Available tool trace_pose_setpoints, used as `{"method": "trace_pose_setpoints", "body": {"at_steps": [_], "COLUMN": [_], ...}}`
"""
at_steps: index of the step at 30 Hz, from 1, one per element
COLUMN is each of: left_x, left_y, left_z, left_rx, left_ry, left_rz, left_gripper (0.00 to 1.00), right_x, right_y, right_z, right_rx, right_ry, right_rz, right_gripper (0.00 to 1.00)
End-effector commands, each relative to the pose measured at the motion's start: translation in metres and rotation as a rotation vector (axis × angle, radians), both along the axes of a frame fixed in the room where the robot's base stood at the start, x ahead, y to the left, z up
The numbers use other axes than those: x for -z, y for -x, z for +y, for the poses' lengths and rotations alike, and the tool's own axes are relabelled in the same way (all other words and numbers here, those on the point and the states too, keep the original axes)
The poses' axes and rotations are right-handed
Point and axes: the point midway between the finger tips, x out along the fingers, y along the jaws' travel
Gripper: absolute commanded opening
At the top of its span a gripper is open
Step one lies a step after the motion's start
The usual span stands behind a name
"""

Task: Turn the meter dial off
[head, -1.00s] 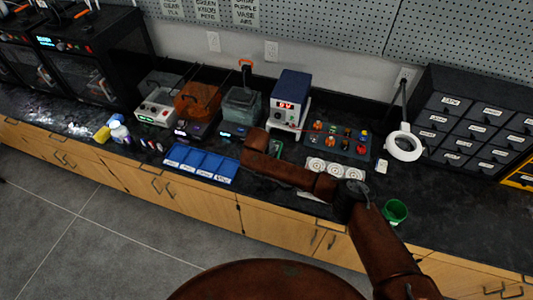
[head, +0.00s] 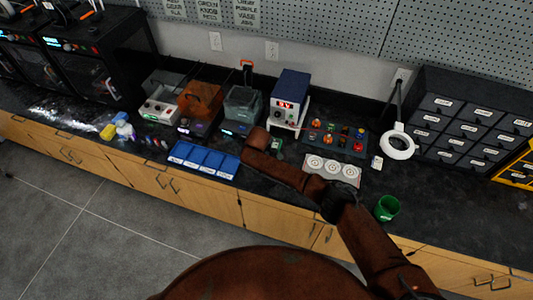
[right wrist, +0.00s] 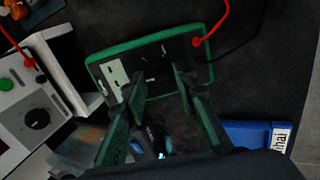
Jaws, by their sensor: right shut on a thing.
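The meter (right wrist: 180,55) is a dark handheld unit with a green rim and a pale display panel on its left. It lies on the black bench; in the head view only a small part of it (head: 277,145) shows beside my right arm. In the right wrist view my right gripper (right wrist: 160,76) reaches over the meter's face. Its two dark green fingers are shut on the meter dial (right wrist: 154,73), which is dark and partly hidden between them. The dial's pointer setting is too small to read. My left gripper is not in view.
Red (right wrist: 198,41) and black leads run from the meter. A power supply (head: 290,95) stands behind it, a blue compartment tray (head: 186,163) at left, and a white panel with three round sockets (head: 333,169) at right. A green cup (head: 386,208) stands near the front edge.

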Motion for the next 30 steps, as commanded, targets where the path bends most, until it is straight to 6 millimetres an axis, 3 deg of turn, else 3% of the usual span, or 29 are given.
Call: {"method": "trace_pose_setpoints", "body": {"at_steps": [19, 20, 27, 30], "left_x": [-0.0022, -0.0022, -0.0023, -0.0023], "left_y": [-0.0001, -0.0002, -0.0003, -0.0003], "left_z": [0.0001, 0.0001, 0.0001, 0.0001], "left_rx": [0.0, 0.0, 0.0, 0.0], "left_ry": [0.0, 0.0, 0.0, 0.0], "left_rz": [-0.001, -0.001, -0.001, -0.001], "left_gripper": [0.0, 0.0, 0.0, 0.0], "right_x": [-0.0002, -0.0002, -0.0002, -0.0001], "right_y": [0.0005, 0.0005, 0.0003, 0.0002], "right_z": [0.0019, 0.0019, 0.0012, 0.0008], "right_rx": [-0.049, -0.049, -0.047, -0.046], "right_ry": [0.018, 0.018, 0.018, 0.019], "right_rz": [0.005, 0.005, 0.006, 0.006], "right_gripper": [0.02, 0.27, 0.44, 0.44]}}
